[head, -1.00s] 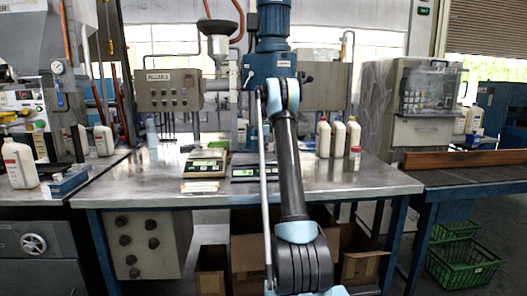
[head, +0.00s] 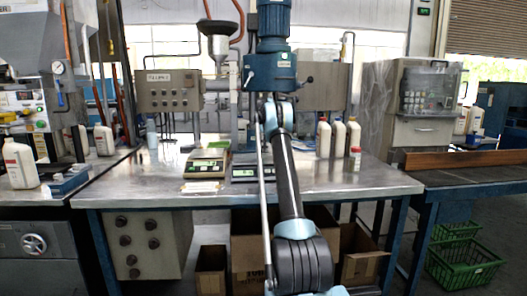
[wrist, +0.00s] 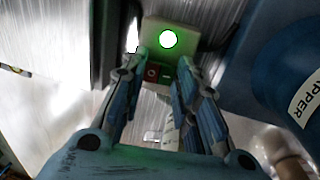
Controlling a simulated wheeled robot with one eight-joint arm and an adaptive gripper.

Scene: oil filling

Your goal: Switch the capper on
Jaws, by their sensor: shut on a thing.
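The capper is the blue machine at the back of the bench, with its motor and head (head: 271,72) above my arm. In the wrist view its blue body (wrist: 290,70) fills the right side, with a "CAPPER" label. A small pale switch box (wrist: 157,30) has a brightly lit green lamp (wrist: 168,39), with a red button (wrist: 151,73) and a dark one beside it below. My gripper (wrist: 165,64) has its fingertips on either side of this box, around the buttons. It is shut on the box. The head view hides my gripper behind my arm.
Two scales (head: 205,168) stand on the steel bench (head: 340,183), left of my arm. Several white bottles (head: 338,138) stand to its right, beside a small red-capped bottle (head: 356,158). A control panel (head: 168,92) stands at the back left. The bench's front right is clear.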

